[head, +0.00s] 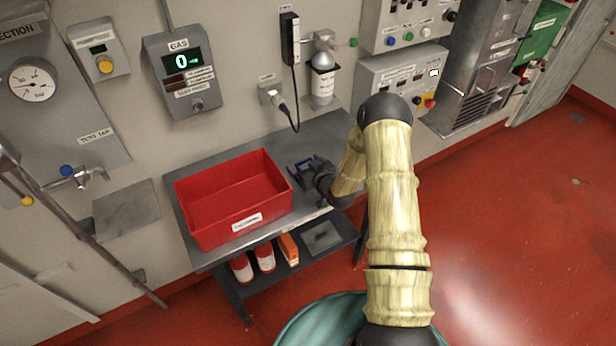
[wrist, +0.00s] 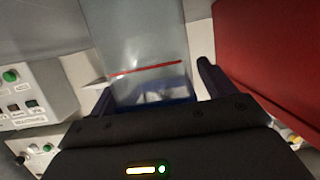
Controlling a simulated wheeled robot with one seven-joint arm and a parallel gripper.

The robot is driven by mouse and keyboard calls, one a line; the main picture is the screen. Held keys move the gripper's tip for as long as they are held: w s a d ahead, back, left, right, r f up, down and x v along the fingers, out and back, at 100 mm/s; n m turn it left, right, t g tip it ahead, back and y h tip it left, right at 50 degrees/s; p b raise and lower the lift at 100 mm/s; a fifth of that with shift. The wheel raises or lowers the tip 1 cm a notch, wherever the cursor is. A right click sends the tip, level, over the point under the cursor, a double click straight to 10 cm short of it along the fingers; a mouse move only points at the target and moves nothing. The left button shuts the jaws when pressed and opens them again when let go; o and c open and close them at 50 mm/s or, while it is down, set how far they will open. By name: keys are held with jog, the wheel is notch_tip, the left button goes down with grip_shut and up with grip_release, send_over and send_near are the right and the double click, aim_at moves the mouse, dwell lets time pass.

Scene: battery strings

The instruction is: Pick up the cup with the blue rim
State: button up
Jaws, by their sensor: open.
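My gripper (head: 301,164) is low over the grey bench, just right of the red crate, with its fingers apart. Something blue, likely the rim of the cup (head: 302,167), shows at the fingers, mostly covered by the gripper. In the wrist view my gripper (wrist: 156,84) is open, with a dark finger on each side. A blue-edged shape, likely the cup (wrist: 155,96), lies between the fingers, with a pale, blurred inside. Its lower part is hidden behind the gripper body. I cannot tell whether either finger touches it.
The red crate (head: 205,232) stands on the grey bench (head: 330,135), close left of my gripper; its wall (wrist: 270,50) fills the right of the wrist view. Red-and-white cylinders and an orange box (head: 288,249) sit on the shelf below. A wall with instrument boxes rises behind.

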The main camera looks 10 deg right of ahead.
jog(key=c, duration=1.1)
jog(key=shift+r, duration=0.15)
notch_tip(320, 180, up, 10)
jog(key=b, duration=0.3)
jog(key=shift+f, duration=0.2)
